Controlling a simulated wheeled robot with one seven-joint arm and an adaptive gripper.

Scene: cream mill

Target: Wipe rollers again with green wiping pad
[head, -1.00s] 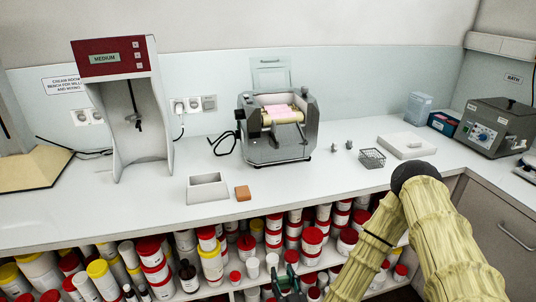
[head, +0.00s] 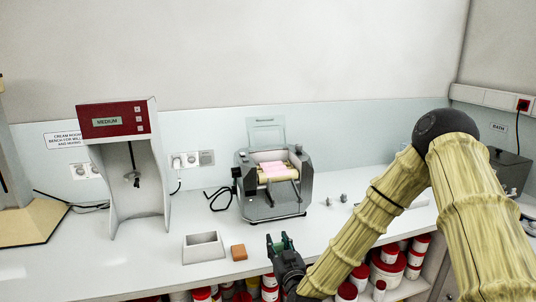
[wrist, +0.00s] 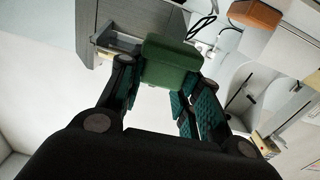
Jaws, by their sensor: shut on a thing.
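The mill (head: 277,207) stands on the bench. Its rollers (head: 268,175) are pale yellow with pink on top, and a clear guard stands up behind them. My gripper (head: 281,243) is in front of the mill, near the bench's front edge, apart from the mill in the picture. It is shut on the green wiping pad (wrist: 171,62), which sits between the fingertips in the wrist view. In the head view only a little green shows there. The wrist view also shows part of a grey machine, likely the mill (wrist: 125,22), beyond the pad.
An orange-brown block (head: 239,252) and a white open box (head: 204,247) lie left of my gripper. A mixer stand (head: 131,170) is further left. A black cable (head: 219,200) lies beside the mill. Small metal pieces (head: 343,198) lie to its right. My arm hides part of the right bench.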

